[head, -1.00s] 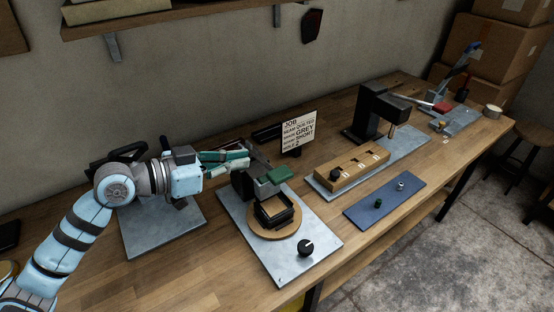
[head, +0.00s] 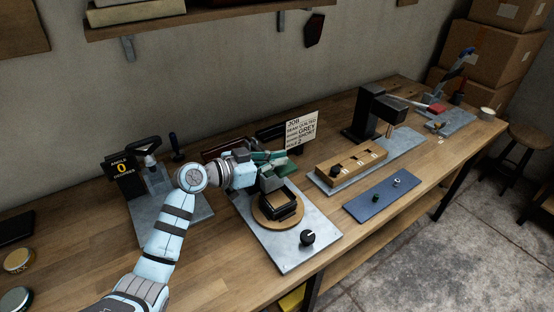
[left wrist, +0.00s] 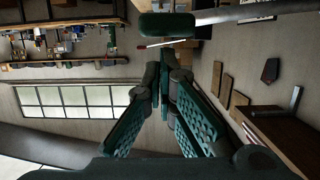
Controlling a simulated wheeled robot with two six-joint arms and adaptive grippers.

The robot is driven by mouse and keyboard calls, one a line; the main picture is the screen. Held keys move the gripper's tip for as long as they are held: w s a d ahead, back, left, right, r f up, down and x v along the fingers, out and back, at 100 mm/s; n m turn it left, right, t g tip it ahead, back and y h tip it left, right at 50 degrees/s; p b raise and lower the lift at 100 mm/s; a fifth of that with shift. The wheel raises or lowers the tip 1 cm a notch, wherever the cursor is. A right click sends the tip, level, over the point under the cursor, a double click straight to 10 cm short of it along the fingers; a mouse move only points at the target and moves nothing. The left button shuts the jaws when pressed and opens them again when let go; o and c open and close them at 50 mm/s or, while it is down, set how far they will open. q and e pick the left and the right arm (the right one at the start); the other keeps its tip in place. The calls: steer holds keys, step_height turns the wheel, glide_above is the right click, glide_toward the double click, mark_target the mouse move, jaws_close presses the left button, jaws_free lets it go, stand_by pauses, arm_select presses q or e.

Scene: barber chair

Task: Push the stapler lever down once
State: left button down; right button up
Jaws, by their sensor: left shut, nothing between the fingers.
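The machine that I take to be the stapler stands on a grey metal plate (head: 290,256). A round wooden disc (head: 263,219) on the plate carries a black square piece (head: 285,208). My left gripper (head: 286,158) is shut and empty, above the back of this machine, and partly hides its upper part. In the left wrist view, a rounded green pad (left wrist: 166,26), likely the lever end, lies just beyond the shut fingertips (left wrist: 164,76). Contact between them cannot be told. My right gripper is out of view.
A black knob (head: 308,238) sits on the plate's front corner. A job sign (head: 302,131) stands behind. To the right are a wooden block (head: 350,163), a blue mat (head: 384,198) and a black press (head: 377,112).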

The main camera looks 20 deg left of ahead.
mark_target(281, 178)
arm_select(q)
steer(key=shift+w+f, duration=0.15)
steer(key=shift+w, duration=0.05)
steer(key=shift+w+d+f+b, duration=0.1)
steer(key=shift+w+f+b, duration=0.05)
steer(key=shift+f+b, duration=0.2)
steer(key=shift+w+d+f+b, duration=0.1)
steer(key=shift+f+b, duration=0.15)
steer(key=shift+f, duration=0.15)
steer(key=f+b, duration=0.1)
steer(key=f+m+b, duration=0.1)
steer(key=b, duration=0.1)
steer(key=s+f+m+b, duration=0.1)
steer(key=f+b, duration=0.1)
steer(key=shift+s+d+t+y, duration=0.1)
steer(key=shift+d+t+y, duration=0.2)
steer(key=shift+d+y, duration=0.1)
steer(key=shift+f+b, duration=0.2)
steer(key=shift+b, duration=0.15)
steer(key=shift+s+r, duration=0.15)
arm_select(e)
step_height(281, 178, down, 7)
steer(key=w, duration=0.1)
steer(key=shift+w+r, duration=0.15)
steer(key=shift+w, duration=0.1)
